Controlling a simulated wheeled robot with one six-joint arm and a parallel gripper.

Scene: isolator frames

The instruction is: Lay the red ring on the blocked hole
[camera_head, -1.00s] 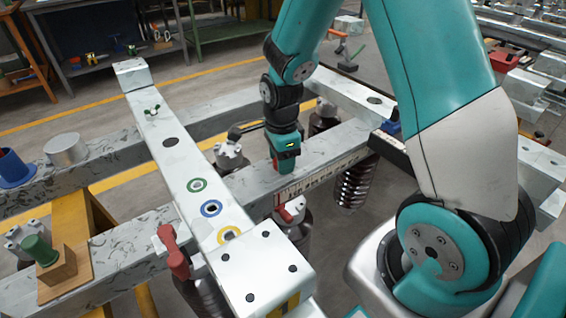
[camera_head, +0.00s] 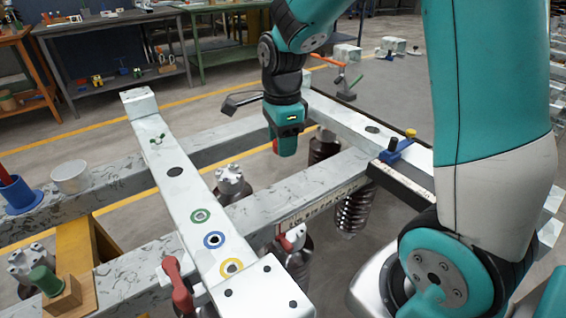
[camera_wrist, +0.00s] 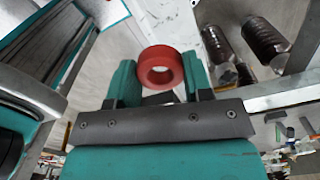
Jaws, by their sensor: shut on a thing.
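My gripper (camera_head: 284,150) points down above the gap between the frame's beams, right of the pale metal beam with holes (camera_head: 190,195). In the wrist view, my gripper (camera_wrist: 160,78) is shut on the red ring (camera_wrist: 160,53), whose hole faces the camera. Along the beam lie a green ring (camera_head: 201,216), a blue ring (camera_head: 214,240) and a yellow ring (camera_head: 231,267), each around a hole. Farther along is a bare dark hole (camera_head: 175,171). I cannot tell whether it is blocked.
A small green thing (camera_head: 157,140) sits near the beam's far end. A red clamp (camera_head: 177,285) stands beside its near end. A blue cup (camera_head: 20,194), a whitish cup (camera_head: 70,177) and a green peg (camera_head: 45,280) stand at left. A black lamp-like thing (camera_head: 240,102) is behind my gripper.

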